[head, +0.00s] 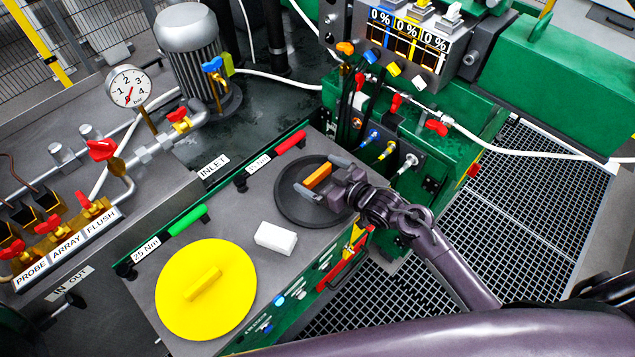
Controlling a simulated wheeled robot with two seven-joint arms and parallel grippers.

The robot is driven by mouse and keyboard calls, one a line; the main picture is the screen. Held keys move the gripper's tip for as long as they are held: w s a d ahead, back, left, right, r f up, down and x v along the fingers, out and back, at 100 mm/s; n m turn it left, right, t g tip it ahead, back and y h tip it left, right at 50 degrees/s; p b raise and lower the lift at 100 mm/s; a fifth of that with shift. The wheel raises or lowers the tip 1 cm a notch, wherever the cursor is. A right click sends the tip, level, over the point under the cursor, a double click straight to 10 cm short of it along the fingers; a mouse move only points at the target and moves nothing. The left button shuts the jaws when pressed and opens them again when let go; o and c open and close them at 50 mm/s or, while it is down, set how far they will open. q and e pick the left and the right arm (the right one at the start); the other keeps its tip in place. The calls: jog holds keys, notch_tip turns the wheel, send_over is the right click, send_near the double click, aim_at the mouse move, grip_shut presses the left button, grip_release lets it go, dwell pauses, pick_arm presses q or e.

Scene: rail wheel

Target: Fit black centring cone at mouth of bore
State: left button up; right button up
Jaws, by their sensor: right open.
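A black disc (290,206) with an orange bar handle (318,176) lies on the grey bench top; it appears to be the black centring cone, seen from above. My right gripper (322,178) is open over the disc's right side, with one finger on each side of the orange handle. I cannot tell whether the fingers touch the handle. The gripper and wrist hide part of the disc's right edge. I cannot make out the mouth of the bore. My left gripper is not in view.
A yellow disc with a yellow handle (206,288) and a white block (276,238) share the bench top (200,240). Red (291,142) and green (188,220) torque tools lie along its back edge. A pump motor (188,50), valves and a green machine (460,130) with hoses stand behind.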

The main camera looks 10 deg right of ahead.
jog(key=shift+x, duration=1.5)
jog(key=shift+r, duration=0.1)
jog(key=shift+s, duration=0.1)
jog(key=c, duration=1.5)
jog(key=shift+r, duration=0.15)
jog(key=shift+c, duration=0.5)
notch_tip(320, 180, up, 20)
jog(key=b, duration=0.1)
